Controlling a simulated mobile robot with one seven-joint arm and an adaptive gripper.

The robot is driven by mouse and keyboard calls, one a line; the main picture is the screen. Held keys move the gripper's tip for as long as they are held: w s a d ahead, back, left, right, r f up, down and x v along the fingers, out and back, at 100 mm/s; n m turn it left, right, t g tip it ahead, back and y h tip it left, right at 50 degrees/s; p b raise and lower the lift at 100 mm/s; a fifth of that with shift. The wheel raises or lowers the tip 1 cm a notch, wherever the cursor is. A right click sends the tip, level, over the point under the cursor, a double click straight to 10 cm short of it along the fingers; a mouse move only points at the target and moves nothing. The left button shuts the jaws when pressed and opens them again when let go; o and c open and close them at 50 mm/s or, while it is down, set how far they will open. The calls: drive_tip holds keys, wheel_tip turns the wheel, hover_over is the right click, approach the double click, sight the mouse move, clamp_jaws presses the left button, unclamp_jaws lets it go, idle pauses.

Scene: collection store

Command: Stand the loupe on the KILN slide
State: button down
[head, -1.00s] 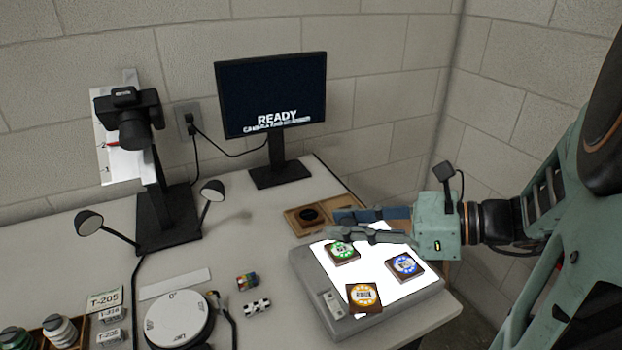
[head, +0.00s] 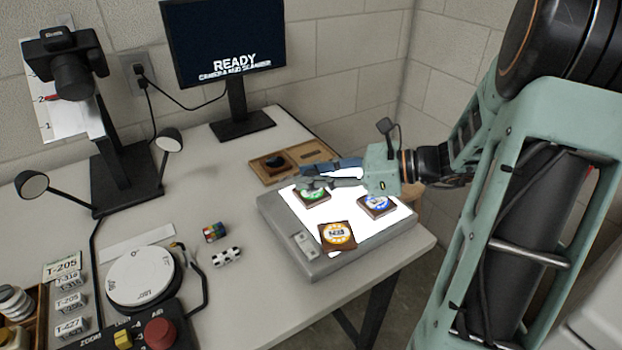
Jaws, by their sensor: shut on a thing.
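The light box (head: 345,262) has a glowing top with three dark square slides on it. The green-ringed slide (head: 314,196) is at the back left, the blue-ringed slide (head: 378,203) at the right and the yellow-ringed slide (head: 338,236) at the front. Their lettering is too small to read surely. My gripper (head: 304,179) reaches in from the right, its fingers over the back of the green-ringed slide. It is shut on a small dark thing, apparently the loupe, mostly hidden by the fingers. I cannot tell whether that thing touches the slide.
A wooden tray (head: 258,170) with a dark round spot lies behind the light box. A monitor (head: 222,45), a camera stand (head: 125,180) and a round turntable (head: 140,278) stand to the left. A colour cube (head: 214,232) and a checkered block (head: 226,257) lie left of the light box.

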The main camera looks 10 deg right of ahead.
drive_tip(key=shift+r, duration=0.1)
drive_tip(key=c, duration=1.7)
unclamp_jaws()
drive_tip(key=shift+o, duration=0.2)
drive_tip(key=shift+d+r, duration=0.1)
drive_tip(key=shift+d, duration=0.05)
drive_tip(key=p+v, duration=0.3)
drive_tip(key=v, duration=0.8)
drive_tip(key=shift+s+d, duration=0.25)
